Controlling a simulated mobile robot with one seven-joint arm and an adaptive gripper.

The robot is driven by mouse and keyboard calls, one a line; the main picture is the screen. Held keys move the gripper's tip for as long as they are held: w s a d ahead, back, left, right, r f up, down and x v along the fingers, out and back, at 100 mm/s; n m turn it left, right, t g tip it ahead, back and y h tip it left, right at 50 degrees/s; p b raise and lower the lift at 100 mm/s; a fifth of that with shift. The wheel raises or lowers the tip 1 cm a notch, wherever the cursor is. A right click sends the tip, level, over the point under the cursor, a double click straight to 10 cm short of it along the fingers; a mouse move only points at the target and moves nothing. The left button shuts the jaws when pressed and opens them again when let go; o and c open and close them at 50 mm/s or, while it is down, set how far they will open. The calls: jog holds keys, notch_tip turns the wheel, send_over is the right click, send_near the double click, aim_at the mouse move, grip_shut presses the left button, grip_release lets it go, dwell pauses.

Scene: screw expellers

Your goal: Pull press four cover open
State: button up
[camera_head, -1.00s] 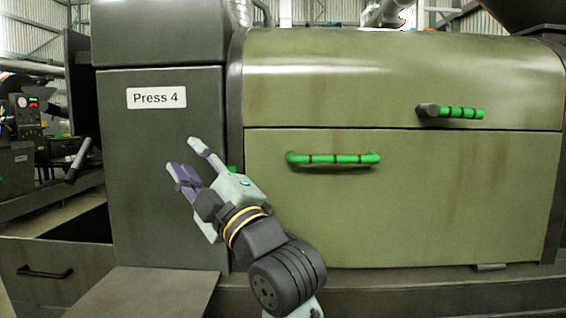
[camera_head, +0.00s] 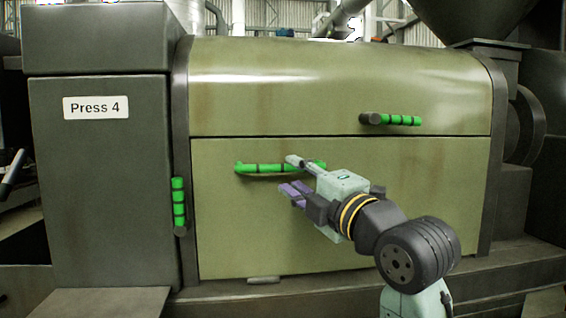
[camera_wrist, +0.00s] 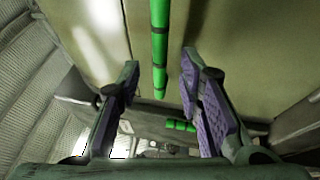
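Press 4 has a green upper cover (camera_head: 330,80) and a green lower panel (camera_head: 300,235), both closed flush in the head view. A short green handle (camera_head: 400,120) sits on the upper cover's right. A longer horizontal green handle (camera_head: 255,168) sits on the lower panel. My gripper (camera_head: 291,175) is open in front of this longer handle's right part, one finger above and one below it in the picture. In the wrist view a green handle (camera_wrist: 159,45) shows between the open fingers (camera_wrist: 160,72). I cannot tell whether they touch it.
A dark cabinet (camera_head: 105,190) with the Press 4 label (camera_head: 96,107) stands at the left. A vertical green handle (camera_head: 179,203) is beside it, at the panel's left edge. Another green handle piece (camera_wrist: 181,125) shows in the wrist view. A dark hopper (camera_head: 480,20) stands at upper right.

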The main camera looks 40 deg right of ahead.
aim_at(285, 170)
jog(key=p+x, duration=0.1)
jog(key=x, duration=0.4)
grip_shut()
dwell(0.4)
dwell(0.4)
